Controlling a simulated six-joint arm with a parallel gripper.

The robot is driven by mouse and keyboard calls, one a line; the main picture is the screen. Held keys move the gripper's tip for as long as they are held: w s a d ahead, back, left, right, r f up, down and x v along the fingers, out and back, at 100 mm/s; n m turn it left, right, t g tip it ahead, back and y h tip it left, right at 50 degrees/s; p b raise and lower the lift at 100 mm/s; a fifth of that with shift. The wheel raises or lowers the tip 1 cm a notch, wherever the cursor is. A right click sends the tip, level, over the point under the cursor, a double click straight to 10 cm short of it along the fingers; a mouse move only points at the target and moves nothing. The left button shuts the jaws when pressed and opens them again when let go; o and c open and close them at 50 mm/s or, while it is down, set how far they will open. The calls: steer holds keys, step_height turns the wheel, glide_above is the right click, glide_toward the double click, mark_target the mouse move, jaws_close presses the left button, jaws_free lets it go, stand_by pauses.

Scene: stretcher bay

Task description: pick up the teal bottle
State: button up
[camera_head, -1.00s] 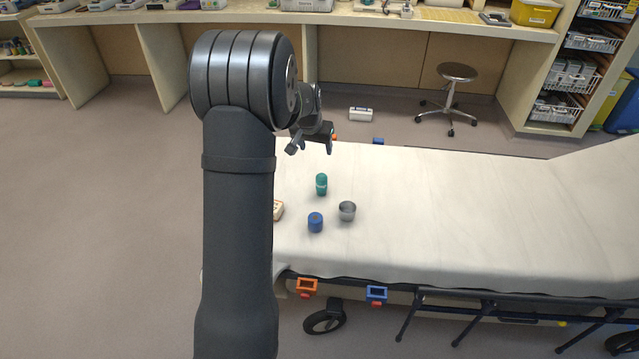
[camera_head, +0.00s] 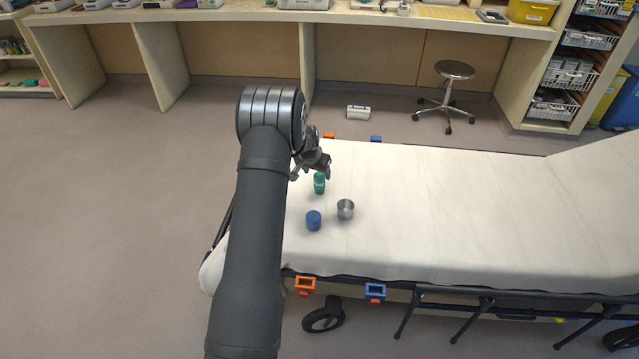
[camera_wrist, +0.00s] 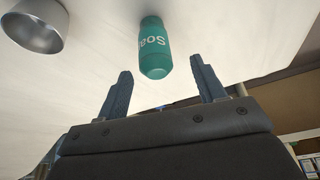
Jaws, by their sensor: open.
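The teal bottle (camera_head: 319,184) stands on the white stretcher sheet in the head view. In the wrist view the teal bottle (camera_wrist: 154,50) shows white lettering and lies ahead of my gripper, a little beyond the fingertips and between their lines. My gripper (camera_head: 311,174) is just above and behind the bottle in the head view, close to it. The wrist view shows my gripper (camera_wrist: 160,78) open, with its two fingers spread and nothing between them.
A grey metal cup (camera_head: 346,209) and a blue cylinder (camera_head: 314,221) stand near the bottle on the stretcher (camera_head: 450,215). The cup also shows in the wrist view (camera_wrist: 42,30). The sheet right of the cup is clear. A stool (camera_head: 450,85) stands behind.

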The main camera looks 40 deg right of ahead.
mark_target(320, 180)
steer(key=shift+s+x, duration=0.15)
steer(key=shift+x, duration=1.4)
steer(key=shift+s+x, duration=0.15)
steer(key=shift+x, duration=1.45)
steer(key=shift+c, duration=0.2)
steer(key=c, duration=1)
